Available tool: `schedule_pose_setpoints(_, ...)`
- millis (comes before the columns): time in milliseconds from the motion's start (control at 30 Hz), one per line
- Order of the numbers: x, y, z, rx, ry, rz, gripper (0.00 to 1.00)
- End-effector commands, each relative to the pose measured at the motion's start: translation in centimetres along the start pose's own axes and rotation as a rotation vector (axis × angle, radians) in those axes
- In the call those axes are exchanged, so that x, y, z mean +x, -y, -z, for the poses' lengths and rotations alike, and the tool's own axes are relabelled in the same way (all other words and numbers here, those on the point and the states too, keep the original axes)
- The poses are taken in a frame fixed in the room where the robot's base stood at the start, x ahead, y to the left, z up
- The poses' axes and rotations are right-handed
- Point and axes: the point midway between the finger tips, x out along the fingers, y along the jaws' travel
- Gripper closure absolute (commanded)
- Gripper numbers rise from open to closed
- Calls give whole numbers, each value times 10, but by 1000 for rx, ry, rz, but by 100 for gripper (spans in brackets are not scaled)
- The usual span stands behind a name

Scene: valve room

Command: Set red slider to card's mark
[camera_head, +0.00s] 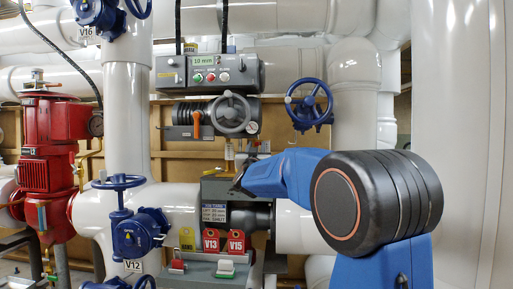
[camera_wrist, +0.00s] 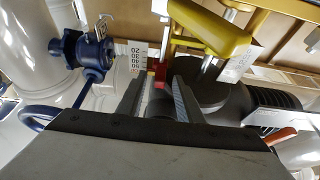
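In the wrist view a small red block (camera_wrist: 160,72), which looks like the red slider, sits beside a white scale strip (camera_wrist: 138,54) with numbers from 20 to 50. My gripper (camera_wrist: 160,86) is open, its two grey fingers on either side of the block with gaps visible. Whether the block is between the tips or beyond them, I cannot tell. In the head view my gripper (camera_head: 237,186) is at a grey box below the handwheel, and the slider is hidden there.
A grey control box (camera_head: 210,75) shows 10 mm. A grey handwheel (camera_head: 231,113), blue handwheel (camera_head: 309,104) and red tags V13 (camera_head: 211,240) and V15 (camera_head: 236,242) are nearby. A yellow part (camera_wrist: 215,35) is close to the fingers. Pipes stand on both sides.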

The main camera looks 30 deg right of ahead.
Motion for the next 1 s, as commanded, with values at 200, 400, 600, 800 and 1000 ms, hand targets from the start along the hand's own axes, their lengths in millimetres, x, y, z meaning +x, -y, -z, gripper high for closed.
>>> schedule_pose_setpoints(200, 5, 0, 1, 0, -1, -1, 67)
schedule_pose_setpoints(400, 5, 0, 1, 0, -1, 0, 77)
schedule_pose_setpoints(600, 5, 0, 1, 0, -1, 0, 100)
schedule_pose_setpoints(800, 0, 0, -12, -1, 2, 0, 100)
schedule_pose_setpoints(1000, -9, 0, -32, 0, 0, 0, 100)
